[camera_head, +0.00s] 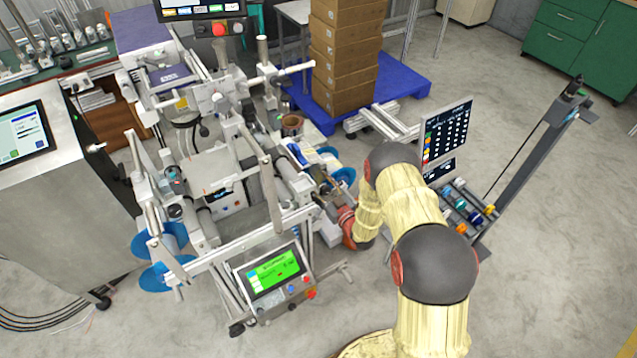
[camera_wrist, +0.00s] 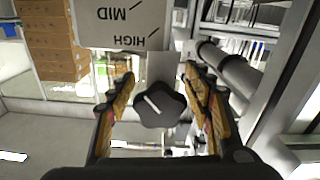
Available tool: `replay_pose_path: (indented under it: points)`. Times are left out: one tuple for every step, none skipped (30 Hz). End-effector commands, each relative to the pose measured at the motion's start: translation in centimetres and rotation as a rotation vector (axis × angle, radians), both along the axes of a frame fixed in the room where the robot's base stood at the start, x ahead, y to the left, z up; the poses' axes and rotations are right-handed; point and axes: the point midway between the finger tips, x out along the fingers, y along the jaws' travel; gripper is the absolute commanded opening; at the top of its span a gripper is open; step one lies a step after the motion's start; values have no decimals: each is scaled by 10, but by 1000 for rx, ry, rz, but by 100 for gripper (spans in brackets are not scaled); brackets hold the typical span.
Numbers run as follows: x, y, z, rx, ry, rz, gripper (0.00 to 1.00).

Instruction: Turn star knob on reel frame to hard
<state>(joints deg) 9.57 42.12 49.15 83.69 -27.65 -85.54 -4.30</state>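The star knob (camera_wrist: 160,103) is black with several lobes and a short white line on its face, slanting from upper left to lower right in the wrist view. The label plate (camera_wrist: 125,22) behind it reads MID and HIGH upside down; no word "hard" is visible. My gripper (camera_wrist: 159,79) is open, with one yellow-padded finger on each side of the knob. Gaps show between the fingers and the knob. In the head view my gripper (camera_head: 328,203) reaches the right side of the reel frame (camera_head: 268,200); the knob cannot be made out there.
A grey roller (camera_wrist: 225,68) and metal bars are close to the right finger in the wrist view. A panel with a green screen (camera_head: 273,274) is on the frame's front. Stacked boxes (camera_head: 345,55) stand on a blue pallet (camera_head: 405,85) behind.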

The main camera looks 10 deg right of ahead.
Motion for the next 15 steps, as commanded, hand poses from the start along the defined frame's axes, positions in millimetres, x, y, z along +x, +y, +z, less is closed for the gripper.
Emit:
replay_pose_path:
  points:
    - [0,0,0,0,0,0,47]
    - [0,0,0,0,0,0,45]
    - [0,0,0,0,0,0,43]
    - [0,0,0,0,0,0,41]
    - [0,0,0,0,0,0,39]
    - [0,0,0,0,0,0,37]
    - [0,0,0,0,0,0,35]
    - [0,0,0,0,0,0,34]
    - [0,0,0,0,0,0,32]
    - [0,0,0,0,0,0,30]
    - [0,0,0,0,0,0,28]
    - [0,0,0,0,0,0,26]
    - [0,0,0,0,0,0,24]
    - [0,0,0,0,0,0,22]
    - [0,0,0,0,0,0,20]
